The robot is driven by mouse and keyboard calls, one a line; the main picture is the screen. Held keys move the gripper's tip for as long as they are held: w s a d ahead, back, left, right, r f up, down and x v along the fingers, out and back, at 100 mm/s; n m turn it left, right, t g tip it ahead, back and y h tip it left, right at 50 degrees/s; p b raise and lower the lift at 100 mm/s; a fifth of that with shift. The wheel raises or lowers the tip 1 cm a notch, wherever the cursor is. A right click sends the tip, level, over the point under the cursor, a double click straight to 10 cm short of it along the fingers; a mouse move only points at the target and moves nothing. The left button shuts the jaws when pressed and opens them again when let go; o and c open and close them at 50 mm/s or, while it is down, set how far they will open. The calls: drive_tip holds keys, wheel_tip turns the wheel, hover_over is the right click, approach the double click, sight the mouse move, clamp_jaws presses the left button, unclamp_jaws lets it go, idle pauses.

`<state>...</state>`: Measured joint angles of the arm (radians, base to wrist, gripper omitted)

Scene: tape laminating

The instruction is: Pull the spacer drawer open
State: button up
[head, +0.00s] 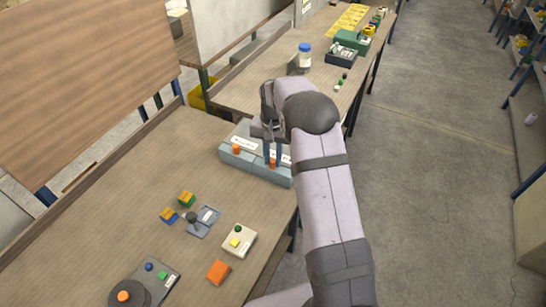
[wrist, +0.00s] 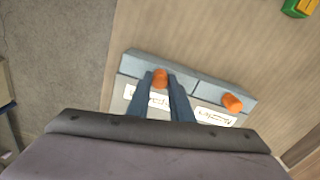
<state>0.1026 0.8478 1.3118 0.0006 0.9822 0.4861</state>
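A low grey-blue drawer unit (head: 238,162) stands near the table's right edge, with two drawers side by side. My gripper (head: 272,157) points down at the right-hand drawer in the head view. In the wrist view this is the left drawer, and its orange knob (wrist: 160,78) lies between my two fingertips (wrist: 161,76). I cannot tell whether the fingers touch it. The other knob (head: 236,149) is free; it also shows in the wrist view (wrist: 232,102).
Green-and-yellow and blue-and-orange blocks (head: 187,198), a grey fixture (head: 204,222), a cream button box (head: 238,241) and an orange block (head: 218,271) lie in front of the unit. The tabletop directly before the drawers is clear. A blue-capped jar (head: 305,57) stands on the table behind.

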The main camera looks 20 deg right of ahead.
drive_tip(key=s+a, duration=0.4)
drive_tip(key=s+a+b, duration=0.1)
drive_tip(key=s+a, duration=0.3)
drive_tip(key=shift+s+a+r, duration=0.1)
drive_tip(key=shift+s+a, duration=0.1)
drive_tip(key=shift+a, duration=0.05)
clamp_jaws()
drive_tip(key=o, duration=0.9)
unclamp_jaws()
drive_tip(key=shift+r+b, duration=0.1)
drive_tip(key=shift+b, duration=0.2)
drive_tip(key=shift+r+b, duration=0.95)
drive_tip(key=shift+r, duration=2.6)
